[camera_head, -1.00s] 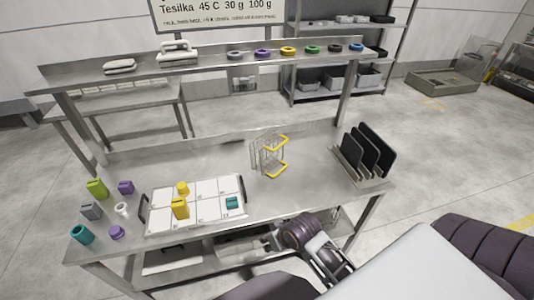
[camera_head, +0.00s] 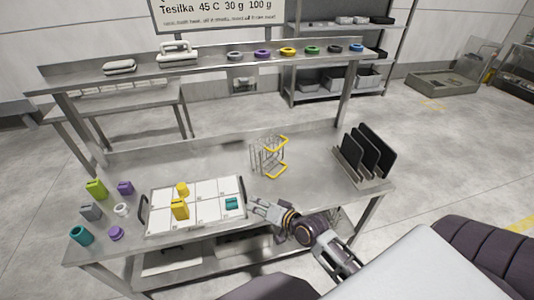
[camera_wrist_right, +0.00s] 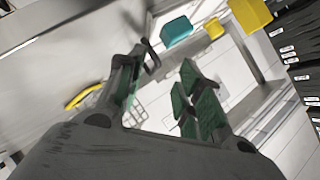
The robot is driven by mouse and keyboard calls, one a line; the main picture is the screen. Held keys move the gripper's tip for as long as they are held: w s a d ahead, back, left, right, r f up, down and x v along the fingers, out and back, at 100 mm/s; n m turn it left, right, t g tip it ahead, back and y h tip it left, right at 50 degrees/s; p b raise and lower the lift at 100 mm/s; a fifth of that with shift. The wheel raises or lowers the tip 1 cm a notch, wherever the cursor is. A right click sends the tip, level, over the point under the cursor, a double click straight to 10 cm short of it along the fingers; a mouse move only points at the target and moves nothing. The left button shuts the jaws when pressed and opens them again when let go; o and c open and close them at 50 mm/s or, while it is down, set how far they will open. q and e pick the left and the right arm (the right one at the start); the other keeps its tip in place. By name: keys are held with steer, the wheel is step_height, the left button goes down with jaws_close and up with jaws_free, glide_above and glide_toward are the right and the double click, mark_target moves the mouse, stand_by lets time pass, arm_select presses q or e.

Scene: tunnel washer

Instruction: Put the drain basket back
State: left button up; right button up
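The drain basket, a wire basket with yellow handle parts (camera_head: 275,143), stands on the metal table behind the white tray's right end and in front of the back ledge. Part of its yellow handle also shows at the left in the right wrist view (camera_wrist_right: 85,94). My right gripper (camera_head: 254,204) is over the table's front part, beside the tray's right end and nearer the front edge than the basket. In the right wrist view its green-padded fingers (camera_wrist_right: 158,90) are apart with nothing held between them. My left gripper is in neither current view.
The white gridded tray (camera_head: 210,213) holds yellow and teal pieces. Several coloured pieces stand left of it. A rack of black plates (camera_head: 362,155) stands at the table's right end. A raised shelf (camera_head: 215,62) with coloured rings runs behind. The table is bare around the basket.

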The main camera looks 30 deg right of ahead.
arm_select(q)
steer(key=shift+d, duration=0.1)
arm_select(e)
steer(key=w+d+r+m+t+h, duration=0.1)
steer(key=d+r+m+t+h, duration=0.1)
steer(key=d+m, duration=0.4)
steer(key=w+d+r+m+t+h, duration=0.2)
steer(key=d+r+m+t+h, duration=0.1)
steer(key=d+m, duration=0.4)
steer(key=d+t+h, duration=0.1)
steer(key=d+t, duration=0.1)
steer(key=shift+d+r+m+h, duration=0.15)
steer(key=shift+d+m+h, duration=0.15)
steer(key=shift+d+h, duration=0.1)
steer(key=shift+w, duration=0.15)
arm_select(q)
steer(key=shift+s+d+r+p, duration=0.15)
steer(key=shift+d+r+p, duration=0.2)
steer(key=shift+r+p, duration=0.25)
arm_select(e)
steer(key=w+d+r, duration=0.1)
steer(key=w, duration=0.7)
steer(key=shift+w, duration=0.15)
arm_select(q)
steer(key=shift+a, duration=0.1)
arm_select(e)
steer(key=shift+r, duration=0.1)
